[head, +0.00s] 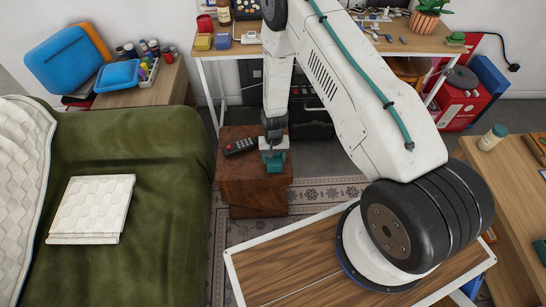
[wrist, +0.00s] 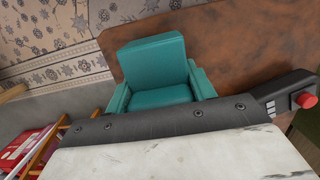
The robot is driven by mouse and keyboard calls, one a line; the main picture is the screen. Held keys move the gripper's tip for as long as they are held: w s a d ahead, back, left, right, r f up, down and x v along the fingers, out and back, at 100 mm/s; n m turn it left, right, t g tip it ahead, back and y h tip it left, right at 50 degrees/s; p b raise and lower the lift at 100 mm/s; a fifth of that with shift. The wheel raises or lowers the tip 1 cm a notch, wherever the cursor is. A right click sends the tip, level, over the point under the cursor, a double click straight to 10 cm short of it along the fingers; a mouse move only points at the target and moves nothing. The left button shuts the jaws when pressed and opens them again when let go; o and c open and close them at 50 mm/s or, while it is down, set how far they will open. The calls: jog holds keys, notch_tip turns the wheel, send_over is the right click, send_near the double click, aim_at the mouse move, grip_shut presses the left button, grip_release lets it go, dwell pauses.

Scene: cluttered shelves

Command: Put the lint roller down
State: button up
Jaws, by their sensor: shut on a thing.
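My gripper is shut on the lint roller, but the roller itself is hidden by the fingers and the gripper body. I cannot tell how far it is from the tabletop.
A dark remote (head: 241,146) with a red button lies on the side table, left of my gripper; its end shows in the wrist view (wrist: 290,98). A green-covered bed (head: 150,190) stands left, a desk (head: 350,42) behind.

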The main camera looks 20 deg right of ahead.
jog(key=shift+d, duration=0.2)
jog(key=shift+f, duration=0.2)
jog(key=o, duration=1)
jog(key=shift+o, duration=0.2)
jog(key=shift+a, duration=0.1)
jog(key=shift+r, duration=0.15)
